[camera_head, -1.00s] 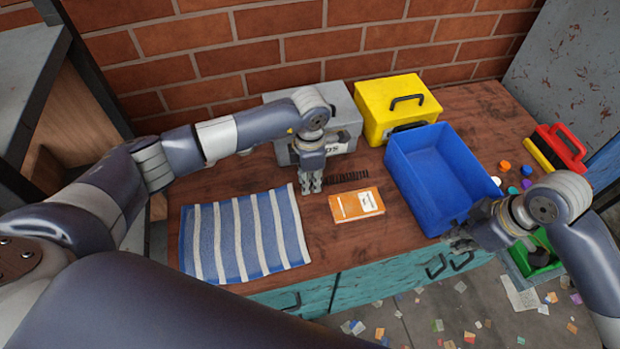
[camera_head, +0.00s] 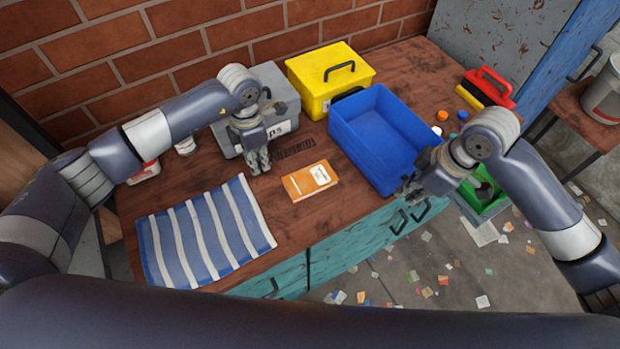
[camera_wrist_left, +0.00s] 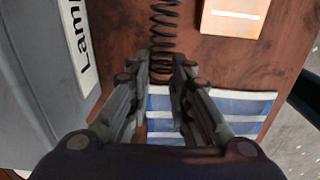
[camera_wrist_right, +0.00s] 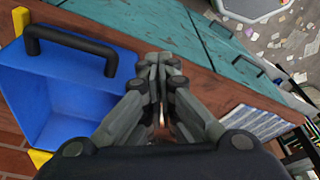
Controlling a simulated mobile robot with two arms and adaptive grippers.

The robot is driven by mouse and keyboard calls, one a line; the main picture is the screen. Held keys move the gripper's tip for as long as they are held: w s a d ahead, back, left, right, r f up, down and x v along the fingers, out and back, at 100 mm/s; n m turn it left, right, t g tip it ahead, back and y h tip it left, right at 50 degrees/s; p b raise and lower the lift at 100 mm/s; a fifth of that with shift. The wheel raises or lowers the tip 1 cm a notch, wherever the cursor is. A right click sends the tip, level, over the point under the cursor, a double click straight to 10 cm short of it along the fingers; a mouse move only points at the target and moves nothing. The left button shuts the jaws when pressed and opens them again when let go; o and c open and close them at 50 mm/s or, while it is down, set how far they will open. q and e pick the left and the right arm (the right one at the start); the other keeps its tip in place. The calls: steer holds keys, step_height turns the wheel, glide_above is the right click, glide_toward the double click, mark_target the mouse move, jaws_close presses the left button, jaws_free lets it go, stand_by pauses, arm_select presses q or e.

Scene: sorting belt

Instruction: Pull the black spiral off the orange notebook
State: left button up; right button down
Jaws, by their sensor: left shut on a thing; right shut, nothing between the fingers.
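The orange notebook (camera_head: 308,182) lies on the wooden worktop, and its corner shows in the left wrist view (camera_wrist_left: 234,14). The black spiral (camera_head: 294,149) is separate from the notebook, with bare wood between them. In the left wrist view the spiral (camera_wrist_left: 163,28) runs from the top edge down to my fingertips. My left gripper (camera_head: 260,167) is shut on the end of the spiral, low over the worktop; it also shows in the left wrist view (camera_wrist_left: 161,62). My right gripper (camera_head: 408,192) is shut and empty at the front of the blue bin; it also shows in the right wrist view (camera_wrist_right: 159,60).
A blue bin (camera_head: 365,149) stands right of the notebook, with a yellow box (camera_head: 305,75) behind it. A grey box (camera_head: 235,146) stands behind my left gripper. A striped cloth (camera_head: 180,246) lies at front left. A red-handled brush (camera_head: 497,88) and several caps are at right.

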arm_select(q)
steer(key=w+a+r+p, duration=0.1)
steer(key=w+a+r, duration=0.1)
steer(key=r, duration=0.5)
steer(key=shift+w, duration=0.75)
steer(key=s+d+r+p, duration=0.1)
steer(key=s+d+p, duration=0.1)
steer(key=s+d, duration=0.2)
steer(key=s+d+p, duration=0.3)
steer(key=s+d, duration=0.2)
steer(key=s, duration=0.5)
steer(key=shift+d+r, duration=0.25)
steer(key=shift+r, duration=0.1)
stand_by(0.5)
stand_by(0.4)
